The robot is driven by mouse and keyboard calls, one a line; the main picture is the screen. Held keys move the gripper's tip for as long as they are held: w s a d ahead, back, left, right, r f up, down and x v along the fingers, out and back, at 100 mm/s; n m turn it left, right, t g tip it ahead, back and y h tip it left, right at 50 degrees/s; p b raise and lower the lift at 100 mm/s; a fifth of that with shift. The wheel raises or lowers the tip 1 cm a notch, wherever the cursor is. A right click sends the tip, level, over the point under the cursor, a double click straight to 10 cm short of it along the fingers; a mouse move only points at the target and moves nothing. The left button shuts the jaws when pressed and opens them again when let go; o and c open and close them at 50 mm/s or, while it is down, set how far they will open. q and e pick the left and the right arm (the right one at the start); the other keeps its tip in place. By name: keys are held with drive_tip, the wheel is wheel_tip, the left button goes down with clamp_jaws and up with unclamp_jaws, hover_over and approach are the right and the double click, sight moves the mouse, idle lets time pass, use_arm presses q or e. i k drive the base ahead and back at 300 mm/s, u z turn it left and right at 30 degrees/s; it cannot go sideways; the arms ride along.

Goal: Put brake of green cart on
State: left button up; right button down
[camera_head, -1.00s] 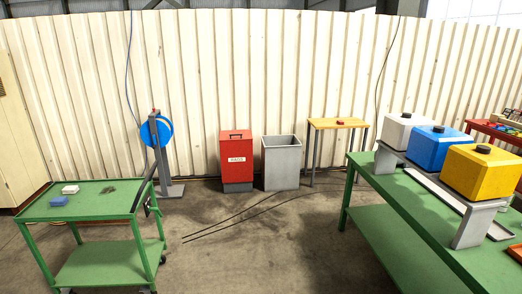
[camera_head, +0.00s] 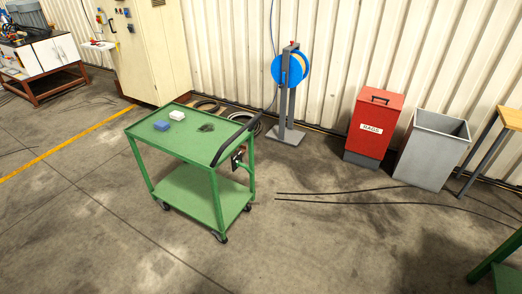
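The green cart (camera_head: 164,146) stands on the concrete floor left of the middle, upright on small casters. It has a top tray and a lower shelf (camera_head: 190,190). A black push handle (camera_head: 232,140) is at its right end, with a small grey and dark fitting (camera_head: 239,157) below it; I cannot tell whether this is the brake or how it is set. Neither of my grippers is in view.
A blue hose reel (camera_head: 287,70) on a stand is behind the cart. A red bin (camera_head: 373,127) and a grey bin (camera_head: 432,150) stand to the right. Thin dark cables (camera_head: 340,192) lie on the floor right of the cart. The floor in front is clear.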

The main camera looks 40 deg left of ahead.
sight(239, 164)
drive_tip(key=u, duration=0.95)
drive_tip(key=i, duration=1.45)
drive_tip(key=u, duration=1)
